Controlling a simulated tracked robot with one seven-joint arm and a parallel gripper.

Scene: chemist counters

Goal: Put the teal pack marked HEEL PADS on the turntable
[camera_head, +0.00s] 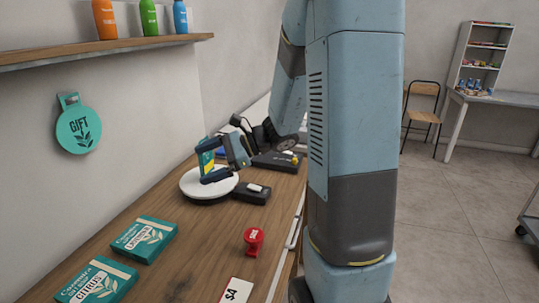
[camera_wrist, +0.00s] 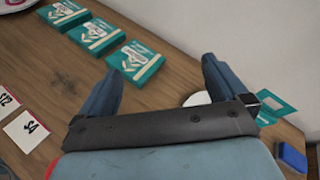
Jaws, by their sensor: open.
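The turntable (camera_head: 190,187) is a white round disc on a dark base, on the wooden counter. My gripper (camera_head: 207,160) is above it, with its blue fingers apart. A teal and yellow-green upright thing (camera_head: 206,162) shows at the fingers, partly hidden by them. Its marking is not legible, and I cannot tell whether it touches the turntable. In the wrist view, my open gripper (camera_wrist: 165,80) has no pack clearly held between its fingers. A teal edge (camera_wrist: 280,106) shows beyond the right finger. A sliver of white disc (camera_wrist: 196,99) shows beside that finger.
Teal packs marked LAVENDER (camera_head: 145,239) and CITRUS (camera_head: 97,282) lie flat on the counter's near part. A red stand (camera_head: 254,241), a $4 card (camera_head: 237,291) and a dark device (camera_head: 251,193) are nearby. A bottle shelf (camera_head: 110,52) hangs on the wall.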

